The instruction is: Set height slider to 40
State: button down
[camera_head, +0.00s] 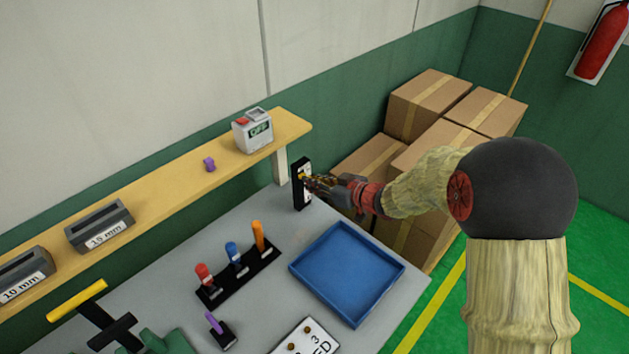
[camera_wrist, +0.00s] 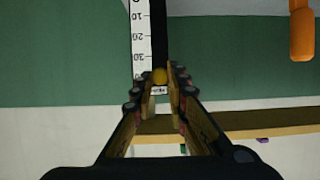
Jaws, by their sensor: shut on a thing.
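The height slider (camera_head: 299,196) is a black upright block with a white scale, standing at the back right corner of the grey table. In the wrist view its scale (camera_wrist: 140,37) appears upside down, with 0, 10, 20 and 30 readable from top to bottom. The yellow knob (camera_wrist: 160,76) lies just past the 30 mark, near the scale's lower end in that view; a 40 mark is not readable. My gripper (camera_wrist: 160,80) is shut on the knob, one finger on each side. In the head view my gripper (camera_head: 312,183) reaches the slider from the right and partly covers it.
A blue tray (camera_head: 372,302) and a black stand with red, blue and orange handles (camera_head: 259,237) are on the table. Cardboard boxes (camera_head: 427,92) are stacked behind my arm.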

jog(key=shift+w+r, duration=0.1)
jog(key=shift+r, duration=0.1)
jog(key=c, duration=2.1)
grip_release()
jog(key=o, duration=0.4)
jog(key=v, duration=1.2)
jog(key=shift+f, duration=0.15)
